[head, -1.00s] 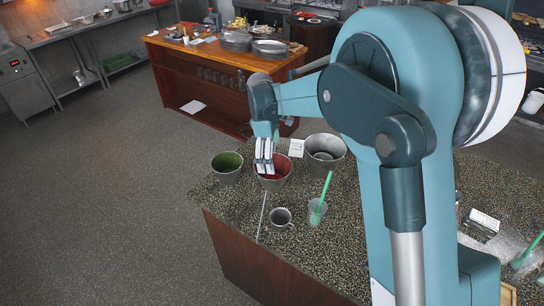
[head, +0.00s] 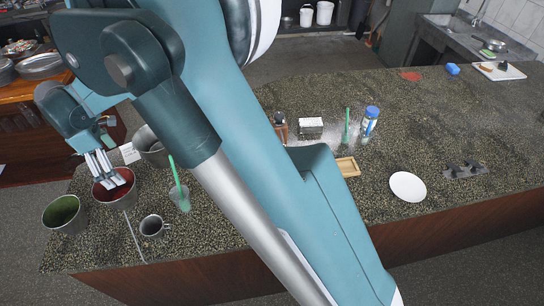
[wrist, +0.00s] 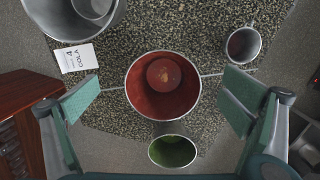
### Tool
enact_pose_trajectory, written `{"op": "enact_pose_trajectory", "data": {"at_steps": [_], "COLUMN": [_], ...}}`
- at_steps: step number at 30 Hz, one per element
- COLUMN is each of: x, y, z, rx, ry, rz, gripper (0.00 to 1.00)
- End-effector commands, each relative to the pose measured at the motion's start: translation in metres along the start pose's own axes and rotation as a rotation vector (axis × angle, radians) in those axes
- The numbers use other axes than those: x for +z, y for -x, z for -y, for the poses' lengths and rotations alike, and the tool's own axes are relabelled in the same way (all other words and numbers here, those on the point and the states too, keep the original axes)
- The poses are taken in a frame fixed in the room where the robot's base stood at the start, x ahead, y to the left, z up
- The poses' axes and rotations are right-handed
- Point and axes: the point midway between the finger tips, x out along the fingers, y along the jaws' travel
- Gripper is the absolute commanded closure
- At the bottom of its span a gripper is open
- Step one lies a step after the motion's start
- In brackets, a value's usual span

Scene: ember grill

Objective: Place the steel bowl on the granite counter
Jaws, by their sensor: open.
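The granite counter (head: 440,120) is dark and speckled and runs across the head view. I cannot tell for sure which vessel is the steel bowl. A grey steel vessel (wrist: 35,8) with a smaller rounded metal piece (wrist: 92,6) inside shows at the wrist view's upper left. A metal container with a red inside (head: 124,198) holds a reddish-brown round thing (wrist: 163,74). My gripper (head: 105,165) is open and empty above this red container, its fingers apart on either side of it in the wrist view. My arm hides part of the counter.
A green-lined container (head: 62,212) stands near the counter's left end. A mug (head: 152,226), a cup with a green-handled tool (head: 181,200) and a white card (head: 129,153) are close by.

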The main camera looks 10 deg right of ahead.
Motion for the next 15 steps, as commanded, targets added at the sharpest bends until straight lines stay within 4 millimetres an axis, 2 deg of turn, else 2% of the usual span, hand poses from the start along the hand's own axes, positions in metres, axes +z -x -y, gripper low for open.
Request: {"op": "enact_pose_trajectory", "data": {"at_steps": [1,8,15], "x": [0.016,0.083,0.153], "y": [0.008,0.041,0.072], "z": [-0.001,0.002,0.012], "rx": [0.005,0.035,0.068], "ry": [-0.029,-0.172,-0.326], "rz": [-0.005,-0.033,-0.065], "gripper": [0.00,0.00,0.00]}}
